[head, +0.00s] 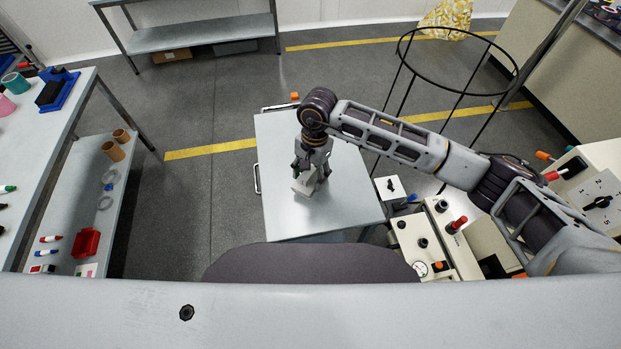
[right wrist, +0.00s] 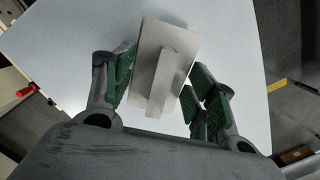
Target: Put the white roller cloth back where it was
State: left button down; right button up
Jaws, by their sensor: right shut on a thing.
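The white roller cloth (head: 304,186) shows as a pale, flat piece with a raised bar along it; it also fills the space between the fingers in the right wrist view (right wrist: 150,50). My right gripper (head: 311,171) points down over the pale grey table (head: 346,200). In the right wrist view its green-padded fingers (right wrist: 163,78) are on both sides of the cloth piece and shut on it. The piece is at or just above the table top; I cannot tell whether it touches. My left gripper is not in view.
The rest of the table top is bare, with a small orange thing (head: 295,96) at its far edge. A control panel (head: 432,240) with knobs stands right, a black wire hoop frame (head: 458,92) behind it. A shelf unit (head: 60,125) with small items stands left.

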aim_at(311, 180)
jog(key=shift+f+p, duration=0.3)
jog(key=shift+f, duration=1.15)
jog(key=shift+f, duration=0.15)
jog(key=o, duration=0.9)
jog(key=shift+w+d+r+b, duration=0.2)
jog(key=shift+r+b, duration=0.1)
jog(key=shift+r, duration=1.75)
jog(key=shift+w+d+r+b, duration=0.1)
jog(key=shift+w+r+b, duration=0.2)
jog(key=shift+r, duration=1.7)
jog(key=shift+w+d+r+b, duration=0.15)
jog(key=shift+r+b, duration=0.2)
jog(key=shift+r, duration=1.7)
